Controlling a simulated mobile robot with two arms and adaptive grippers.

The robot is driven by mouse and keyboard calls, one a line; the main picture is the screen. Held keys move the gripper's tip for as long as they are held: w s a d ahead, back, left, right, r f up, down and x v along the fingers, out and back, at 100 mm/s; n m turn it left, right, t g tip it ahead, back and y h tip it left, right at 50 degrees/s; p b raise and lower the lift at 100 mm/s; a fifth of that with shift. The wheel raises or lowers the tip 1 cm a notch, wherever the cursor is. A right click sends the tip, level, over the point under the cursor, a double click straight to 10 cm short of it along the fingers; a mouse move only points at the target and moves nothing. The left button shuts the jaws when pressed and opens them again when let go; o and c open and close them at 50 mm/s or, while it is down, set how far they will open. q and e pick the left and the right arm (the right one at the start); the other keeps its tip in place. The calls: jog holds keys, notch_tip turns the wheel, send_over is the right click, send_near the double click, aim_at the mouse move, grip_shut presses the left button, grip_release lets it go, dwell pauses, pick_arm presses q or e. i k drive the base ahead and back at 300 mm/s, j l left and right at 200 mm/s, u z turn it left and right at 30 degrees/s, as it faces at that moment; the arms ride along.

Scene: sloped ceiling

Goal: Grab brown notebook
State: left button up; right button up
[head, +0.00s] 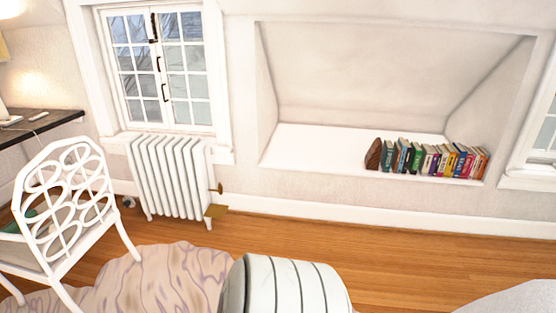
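I cannot make out a brown notebook for certain. A small flat golden-brown thing (216,211) shows low beside the right end of the radiator; it is too small to tell whether it is a notebook. A dark brown upright piece (373,154) stands at the left end of the book row in the wall niche and looks like a bookend. Neither of my grippers is in view.
A white chair (68,205) stands at left by a dark desk (45,124). A white radiator (170,178) is under the window. A niche holds a row of books (440,160). A striped rounded white thing (287,285) is at bottom centre. Wooden floor (400,265) is clear at right.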

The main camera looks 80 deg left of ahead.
aim_at(45, 225)
jog(key=k+j+u, duration=0.1)
jog(key=u, duration=4.1)
jog(key=i+l+u, duration=0.1)
jog(key=i+u, duration=0.2)
jog(key=i, duration=0.55)
jog(key=i+j+z, duration=0.1)
jog(key=i+j, duration=0.2)
jog(key=i+j+z, duration=0.15)
jog(key=i+j, duration=0.15)
jog(key=j, duration=0.2)
